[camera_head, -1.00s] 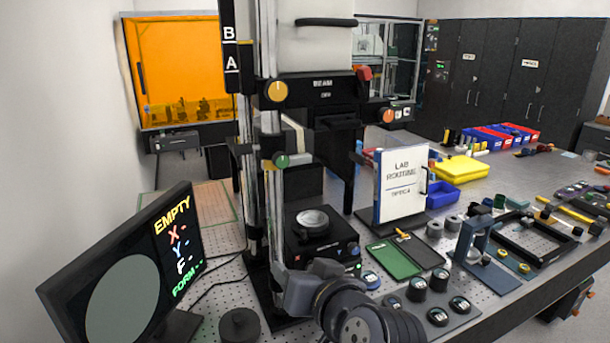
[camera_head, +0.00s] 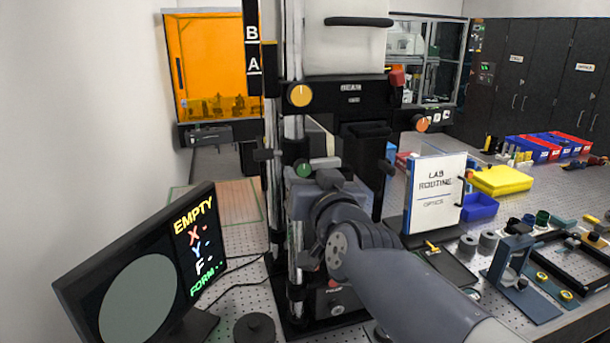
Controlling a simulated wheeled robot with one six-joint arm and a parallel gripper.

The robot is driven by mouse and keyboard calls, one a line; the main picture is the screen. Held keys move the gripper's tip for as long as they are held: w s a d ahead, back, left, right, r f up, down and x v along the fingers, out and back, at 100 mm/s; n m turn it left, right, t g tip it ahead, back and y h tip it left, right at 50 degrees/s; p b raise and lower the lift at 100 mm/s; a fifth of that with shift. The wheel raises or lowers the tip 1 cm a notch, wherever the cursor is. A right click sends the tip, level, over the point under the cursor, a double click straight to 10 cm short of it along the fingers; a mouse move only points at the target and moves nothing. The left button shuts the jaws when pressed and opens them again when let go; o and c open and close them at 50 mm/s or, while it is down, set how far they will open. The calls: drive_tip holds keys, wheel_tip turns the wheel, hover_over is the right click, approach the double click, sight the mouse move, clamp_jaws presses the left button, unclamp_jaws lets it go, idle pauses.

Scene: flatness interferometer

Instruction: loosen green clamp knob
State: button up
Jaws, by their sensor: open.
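The green clamp knob (camera_head: 304,168) sits on the interferometer column (camera_head: 293,130), below an orange knob (camera_head: 300,95), and its upper part shows. My gripper (camera_head: 306,188) is just below and in front of the green knob, with my wrist and arm crossing from the lower right. Its fingers are largely hidden by its own body, and I cannot tell whether it touches the knob. The jaws are open and nothing shows held in them. The stage base (camera_head: 335,303) shows partly below my wrist; its top is hidden.
A monitor (camera_head: 140,270) reading EMPTY stands at lower left, with a dark round puck (camera_head: 254,328) beside it. A lab routine board (camera_head: 436,195) stands right of my arm. Small fixtures, a blue frame (camera_head: 512,270) and colored bins (camera_head: 545,147) occupy the bench at right.

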sight(304, 170)
drive_tip(key=shift+x, duration=1.5)
drive_tip(key=shift+c, duration=0.2)
drive_tip(key=c, duration=0.9)
